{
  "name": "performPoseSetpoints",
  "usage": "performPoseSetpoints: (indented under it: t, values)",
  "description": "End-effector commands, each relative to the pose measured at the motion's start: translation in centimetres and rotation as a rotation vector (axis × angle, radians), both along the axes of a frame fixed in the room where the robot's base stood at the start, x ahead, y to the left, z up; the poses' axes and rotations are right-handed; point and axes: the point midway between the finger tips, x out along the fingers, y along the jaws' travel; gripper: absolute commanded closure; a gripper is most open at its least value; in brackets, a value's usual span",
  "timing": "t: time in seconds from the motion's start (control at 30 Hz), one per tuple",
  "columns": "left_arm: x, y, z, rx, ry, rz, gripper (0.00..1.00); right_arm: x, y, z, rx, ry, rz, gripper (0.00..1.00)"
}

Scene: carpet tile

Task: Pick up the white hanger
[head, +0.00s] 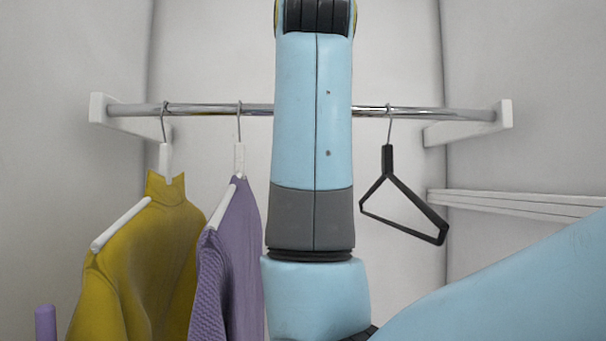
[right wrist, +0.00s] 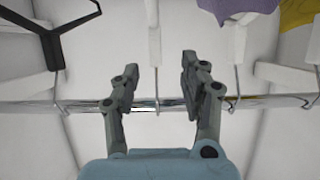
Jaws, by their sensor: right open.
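A bare white hanger (right wrist: 154,35) hangs by its metal hook on the chrome rail in the right wrist view, which shows the scene upside down. My right gripper (right wrist: 158,72) is open, with one finger on each side of the hanger's neck and hook. Gaps show between the fingers and the hanger. In the head view my right arm covers the middle of the rail, hiding this hanger and the gripper. My left gripper is in neither view.
The chrome rail (head: 455,114) runs between white wall brackets. A mustard top (head: 150,262) and a purple knit top (head: 232,262) hang on white hangers at left. A bare black hanger (head: 428,228) hangs at right. A white ledge (head: 510,203) lines the right wall.

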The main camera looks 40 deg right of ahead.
Motion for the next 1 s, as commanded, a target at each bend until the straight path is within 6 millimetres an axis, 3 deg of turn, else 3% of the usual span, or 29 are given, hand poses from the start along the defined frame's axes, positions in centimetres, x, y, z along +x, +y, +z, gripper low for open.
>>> performPoseSetpoints:
  t: [0.27,0.5,0.7,0.9,1.0]
  values:
    - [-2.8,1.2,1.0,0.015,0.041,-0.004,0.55,2.7,-1.8,-1.3,-0.001,0.003,-0.001,0.56]
    - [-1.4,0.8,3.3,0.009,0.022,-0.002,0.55,5.0,-4.0,-2.1,-0.003,0.007,-0.003,0.56]
    - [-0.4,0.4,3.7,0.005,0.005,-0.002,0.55,6.6,-4.8,-3.1,0.001,0.002,-0.001,0.56]
    - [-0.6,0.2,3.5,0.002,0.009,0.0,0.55,6.7,-4.7,-3.2,0.001,0.001,0.0,0.56]
    - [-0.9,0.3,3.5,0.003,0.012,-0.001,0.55,6.6,-4.7,-3.2,0.001,0.001,0.0,0.68]
